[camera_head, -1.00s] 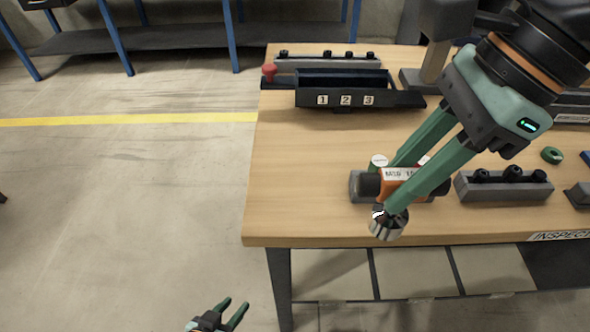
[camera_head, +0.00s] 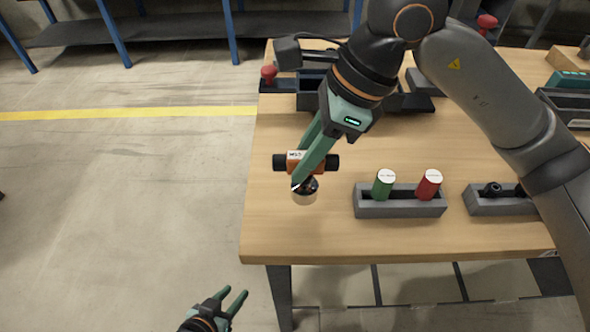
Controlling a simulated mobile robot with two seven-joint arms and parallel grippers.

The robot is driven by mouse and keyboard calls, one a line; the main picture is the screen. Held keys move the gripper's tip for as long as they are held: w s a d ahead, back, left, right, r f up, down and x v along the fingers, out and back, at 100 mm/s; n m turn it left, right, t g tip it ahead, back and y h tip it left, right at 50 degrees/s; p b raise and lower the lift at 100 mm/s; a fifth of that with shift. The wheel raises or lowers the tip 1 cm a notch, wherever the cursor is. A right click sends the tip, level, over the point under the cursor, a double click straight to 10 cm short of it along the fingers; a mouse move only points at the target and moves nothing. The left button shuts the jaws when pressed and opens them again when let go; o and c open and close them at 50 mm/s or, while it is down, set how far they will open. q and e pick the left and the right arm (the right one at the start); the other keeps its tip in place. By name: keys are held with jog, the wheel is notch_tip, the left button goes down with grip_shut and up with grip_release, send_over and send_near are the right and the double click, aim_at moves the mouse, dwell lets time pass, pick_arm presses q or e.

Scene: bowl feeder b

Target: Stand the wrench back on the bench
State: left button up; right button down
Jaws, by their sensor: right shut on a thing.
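The wrench (camera_head: 305,164) has an orange body with a white label, black cylindrical ends and a round metallic socket end pointing down. It is near the left side of the wooden bench (camera_head: 330,235). My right gripper (camera_head: 304,176) comes down from above and is shut on the wrench. The wrench looks roughly upright, with its socket end (camera_head: 304,196) lowest. I cannot tell whether that end touches the bench top. The fingers hide part of the body. My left gripper (camera_head: 234,304) is open and empty, low in front of the bench's left side.
A grey rack with a green cylinder (camera_head: 383,185) and a red cylinder (camera_head: 429,184) stands just right of the wrench. Another rack (camera_head: 487,204) with black parts is further right. A dark tray (camera_head: 308,100) stands behind. Bare wood lies left and front of the wrench.

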jog(key=shift+w+a+f, duration=0.3)
jog(key=shift+a+f, duration=0.15)
jog(key=shift+f, duration=0.1)
jog(key=f, duration=0.3)
jog(key=shift+w+a+f, duration=0.15)
jog(key=shift+w+a, duration=0.1)
jog(key=shift+f, duration=0.3)
jog(key=shift+f, duration=0.3)
jog(key=c, duration=0.7)
grip_release()
jog(key=shift+r, duration=0.1)
jog(key=shift+d+r, duration=0.1)
jog(key=shift+r, duration=0.35)
jog(key=v, duration=1.1)
jog(key=shift+d+r, duration=0.1)
jog(key=shift+r, duration=0.15)
